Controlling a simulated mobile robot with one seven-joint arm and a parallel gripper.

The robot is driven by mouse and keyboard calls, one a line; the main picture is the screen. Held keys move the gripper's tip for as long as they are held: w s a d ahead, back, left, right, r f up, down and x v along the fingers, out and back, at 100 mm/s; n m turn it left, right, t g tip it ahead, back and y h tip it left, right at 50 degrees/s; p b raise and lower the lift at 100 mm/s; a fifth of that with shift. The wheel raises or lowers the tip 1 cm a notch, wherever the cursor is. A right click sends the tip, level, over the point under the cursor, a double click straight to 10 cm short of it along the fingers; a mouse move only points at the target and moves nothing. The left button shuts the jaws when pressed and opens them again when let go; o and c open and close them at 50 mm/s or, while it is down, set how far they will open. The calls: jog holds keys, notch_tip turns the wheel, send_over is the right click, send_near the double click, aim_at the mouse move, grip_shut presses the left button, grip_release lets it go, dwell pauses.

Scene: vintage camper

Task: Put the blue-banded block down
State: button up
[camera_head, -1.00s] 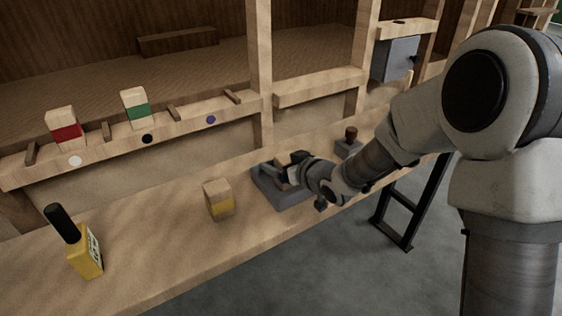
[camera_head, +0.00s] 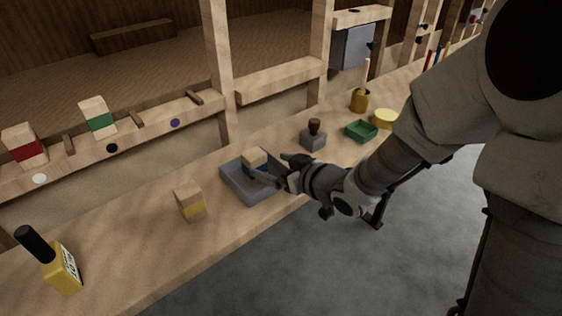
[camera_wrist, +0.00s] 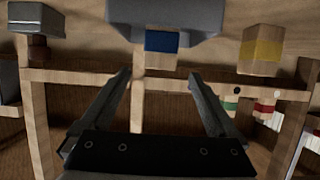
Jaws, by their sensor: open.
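The blue-banded block (camera_head: 255,160) stands upright in the grey tray (camera_head: 236,186) on the wooden counter. In the wrist view the block (camera_wrist: 161,41) shows a blue band beside pale wood, ahead of the fingers and apart from them. My gripper (camera_head: 272,168) is open and empty, just to the right of the block at the tray's right side. The wrist view shows its two fingers (camera_wrist: 160,75) spread wide with nothing between them. Part of the block's lower side is hidden by a finger in the head view.
A yellow-banded block (camera_head: 189,204) stands left of the tray. A stamp on a grey base (camera_head: 314,136) and a green tray (camera_head: 361,131) stand to the right. Red-banded (camera_head: 24,147) and green-banded (camera_head: 97,119) blocks sit on the ledge. A yellow bottle (camera_head: 62,268) stands front left.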

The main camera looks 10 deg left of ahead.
jog(key=s+d+r+m+t+h, duration=0.1)
jog(key=d+r+m+h, duration=0.3)
jog(key=d, duration=0.5)
jog(key=s+d+r+m+h, duration=0.1)
jog(key=d+r+h, duration=0.35)
jog(key=d, duration=0.45)
jog(key=s+d+r+m+g+h, duration=0.1)
jog(key=s+d+m+g, duration=0.1)
jog(key=s, duration=0.7)
jog(key=s+d+r+m+g+h, duration=0.1)
jog(key=s+d+m+g, duration=0.1)
jog(key=s, duration=0.7)
jog(key=shift+s+d+m, duration=0.4)
jog(key=shift+d+m, duration=0.1)
jog(key=shift+d, duration=0.75)
jog(key=shift+r, duration=0.25)
